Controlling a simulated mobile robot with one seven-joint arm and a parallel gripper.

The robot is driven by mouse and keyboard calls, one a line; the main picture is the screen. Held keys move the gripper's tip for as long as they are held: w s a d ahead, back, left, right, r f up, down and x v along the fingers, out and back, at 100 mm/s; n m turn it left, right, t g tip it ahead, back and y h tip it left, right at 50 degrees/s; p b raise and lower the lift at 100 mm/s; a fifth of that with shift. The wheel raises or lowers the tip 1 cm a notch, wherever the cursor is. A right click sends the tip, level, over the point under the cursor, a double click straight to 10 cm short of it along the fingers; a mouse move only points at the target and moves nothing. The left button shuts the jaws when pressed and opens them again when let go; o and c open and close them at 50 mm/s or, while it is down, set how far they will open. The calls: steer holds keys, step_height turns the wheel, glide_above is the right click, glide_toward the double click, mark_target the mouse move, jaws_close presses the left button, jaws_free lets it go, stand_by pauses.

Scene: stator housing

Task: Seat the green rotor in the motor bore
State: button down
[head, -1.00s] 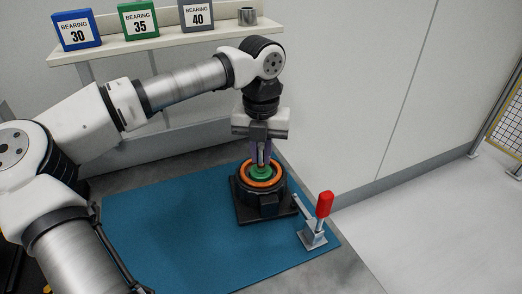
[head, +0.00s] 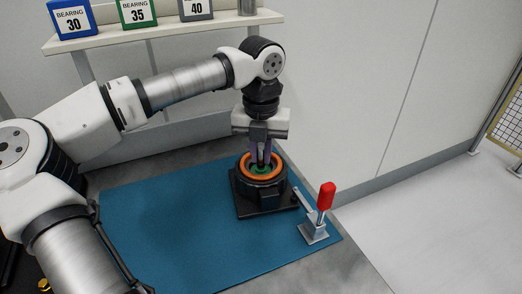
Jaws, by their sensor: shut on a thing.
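The motor housing (head: 270,199) is a black round body on a square black base, with an orange ring (head: 244,171) around its bore. The green rotor (head: 262,170) sits low inside the orange ring, with only a little of its green top showing. My gripper (head: 261,160) points straight down over the bore and is shut on the rotor's upper end. The fingers hide part of the rotor. How deep it sits and whether it touches the bottom cannot be seen.
A toggle clamp with a red handle (head: 327,195) stands right of the housing, its handle upright. A blue mat (head: 170,235) lies under both, clear at left. A shelf (head: 170,34) behind holds blue, green and grey bearing boxes and a metal cylinder (head: 247,7).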

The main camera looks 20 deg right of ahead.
stand_by(0.3)
steer(key=c, duration=1)
jaws_free()
steer(key=shift+c, duration=0.2)
steer(key=shift+r, duration=0.3)
steer(key=shift+r+p, duration=1.4)
steer(key=shift+r, duration=0.55)
steer(key=shift+r, duration=0.15)
step_height(320, 180, up, 14)
steer(key=shift+f+b, duration=0.2)
steer(key=shift+b, duration=0.1)
